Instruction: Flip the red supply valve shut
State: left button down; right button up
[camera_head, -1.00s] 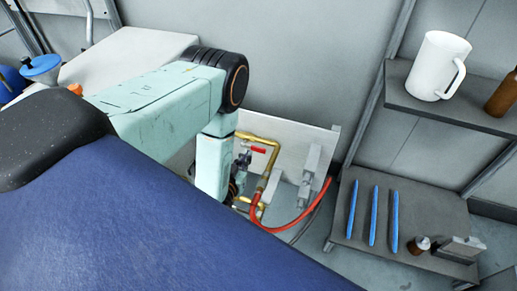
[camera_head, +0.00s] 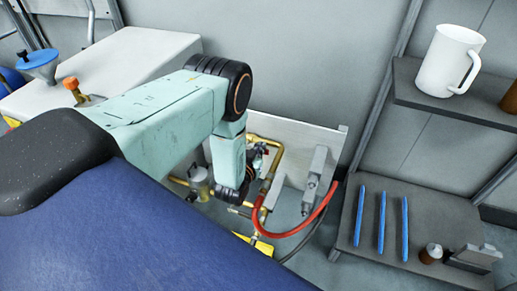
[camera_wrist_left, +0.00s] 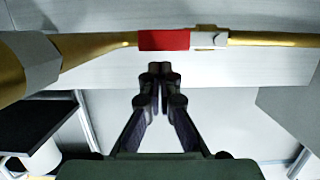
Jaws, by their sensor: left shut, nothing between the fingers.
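The red valve handle (camera_wrist_left: 164,40) shows in the wrist view, lying along the line of the brass pipe (camera_wrist_left: 95,43), with a metal piece at its right end. In the head view only a small bit of the red handle (camera_head: 265,152) shows beside my gripper. My left gripper (camera_head: 257,160) is in front of the brass pipework, partly hidden by its own wrist. In the wrist view its fingers (camera_wrist_left: 160,70) are together and empty, with the tips just below the red handle. I cannot tell whether they touch it. My right gripper is not in view.
A shelf at right holds a white mug (camera_head: 447,60) and, lower, blue sticks (camera_head: 382,220). A white box (camera_head: 115,65) stands at back left.

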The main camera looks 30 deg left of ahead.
pick_arm(q)
jog(key=shift+f, duration=0.35)
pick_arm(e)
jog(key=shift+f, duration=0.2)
pick_arm(q)
jog(key=shift+d+f+b, duration=0.2)
jog(key=shift+f+b, duration=0.1)
jog(key=shift+f, duration=0.15)
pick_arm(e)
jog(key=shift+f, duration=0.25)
pick_arm(q)
jog(key=shift+r, duration=0.1)
jog(key=s+d+r+p, duration=0.3)
jog(key=s+r+p, duration=0.3)
jog(key=s, duration=0.3)
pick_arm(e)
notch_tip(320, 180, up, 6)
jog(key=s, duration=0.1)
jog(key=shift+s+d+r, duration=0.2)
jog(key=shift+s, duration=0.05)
